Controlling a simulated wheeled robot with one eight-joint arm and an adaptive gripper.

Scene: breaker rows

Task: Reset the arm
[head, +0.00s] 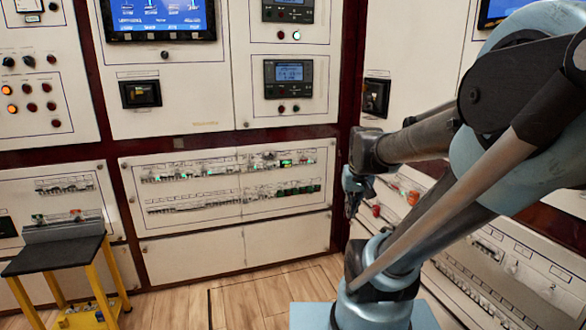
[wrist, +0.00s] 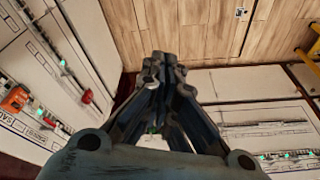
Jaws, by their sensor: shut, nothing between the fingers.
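My arm (head: 480,150) reaches up from its base at the lower right and bends over toward the breaker panels in the head view. My gripper (head: 352,208) hangs at its end, pointing down, in front of the corner between the back panels and the right-hand panels. In the wrist view my gripper (wrist: 163,62) has its fingers together with nothing between them.
Breaker rows (head: 230,180) with green lights fill the lower back panel. A right-hand panel (head: 500,260) slopes along my arm. A yellow-legged step stool (head: 55,255) with a dark top stands at left. Wooden floor (head: 240,295) is open between them.

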